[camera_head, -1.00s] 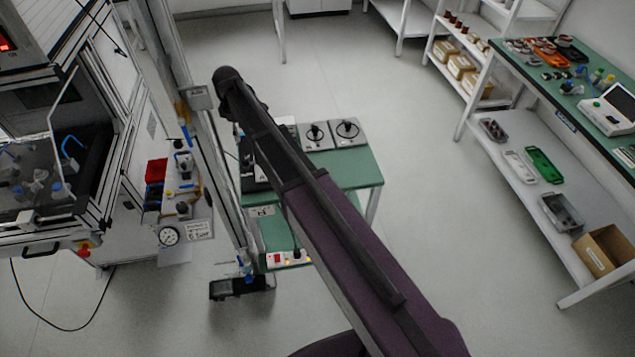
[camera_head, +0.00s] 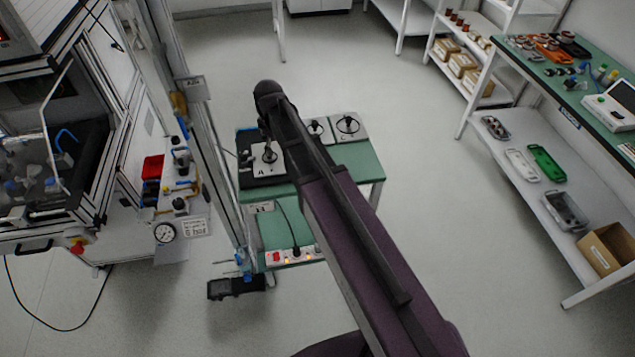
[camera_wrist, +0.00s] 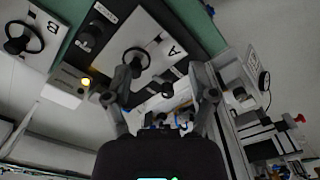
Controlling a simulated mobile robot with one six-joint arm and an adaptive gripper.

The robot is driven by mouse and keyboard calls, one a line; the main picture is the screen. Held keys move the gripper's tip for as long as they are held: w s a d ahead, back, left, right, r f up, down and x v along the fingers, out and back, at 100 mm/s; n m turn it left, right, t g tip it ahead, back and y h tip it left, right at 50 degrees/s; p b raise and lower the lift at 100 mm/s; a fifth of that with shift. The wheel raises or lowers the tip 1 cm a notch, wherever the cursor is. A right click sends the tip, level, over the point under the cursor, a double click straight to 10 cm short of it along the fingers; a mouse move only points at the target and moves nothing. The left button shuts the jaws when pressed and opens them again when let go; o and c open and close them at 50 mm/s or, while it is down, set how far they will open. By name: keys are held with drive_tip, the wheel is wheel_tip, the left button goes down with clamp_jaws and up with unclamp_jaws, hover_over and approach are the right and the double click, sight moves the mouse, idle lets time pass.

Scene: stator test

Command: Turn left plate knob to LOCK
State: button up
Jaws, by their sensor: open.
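The left plate (camera_head: 260,174), marked A, is a pale plate at the left of the green table (camera_head: 362,167). Its round dark knob (camera_head: 269,156) has a ring-shaped rim; the wrist view also shows this knob (camera_wrist: 136,60) and the letter A. The small print beside it is too small to read, so I cannot tell the setting. My gripper (camera_wrist: 165,95) is open with nothing between its fingers. In the wrist view the knob shows beside the left finger, and I cannot tell whether they touch. In the head view my gripper is just above the knob, partly hidden by the arm.
Plate B (camera_wrist: 58,50) and plate C (camera_head: 359,135), each with a knob, stand to the right of plate A in the head view. A metal upright (camera_head: 211,150) rises close on the table's left.

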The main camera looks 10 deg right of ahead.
drive_tip(key=s+d+f+m+b, duration=0.3)
drive_tip(key=s+d+m, duration=0.4)
drive_tip(key=s, duration=0.6)
drive_tip(key=shift+d+f+b, duration=0.4)
drive_tip(key=shift+d+f, duration=0.15)
drive_tip(key=shift+d, duration=0.85)
drive_tip(key=s+d+m, duration=0.1)
drive_tip(key=s, duration=0.1)
drive_tip(key=s+d+m, duration=0.1)
drive_tip(key=shift+s+d, duration=0.1)
drive_tip(key=shift+s, duration=0.3)
idle(1.0)
